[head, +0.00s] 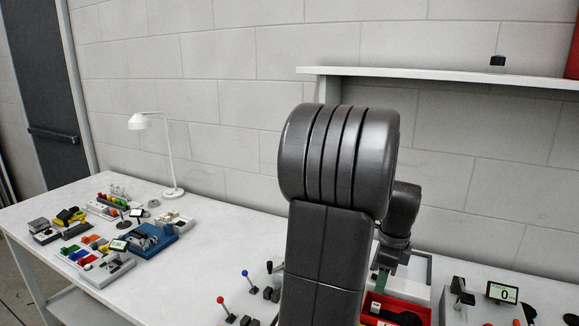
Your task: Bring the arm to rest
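My dark grey arm rises through the middle of the head view, with its large rounded joint at the top. My gripper (388,264) shows small and partly hidden behind the arm, pointing down over a red box (420,303). The fingertips are too small and covered to tell whether they are open or shut. Something green shows just below the gripper; I cannot tell whether it is held or stands in the box.
A white table (190,285) carries joysticks (247,285) and several small devices at left. A white lamp (172,160) stands at the back. A wall shelf (440,76) is behind my arm. A display unit (502,293) stands at right.

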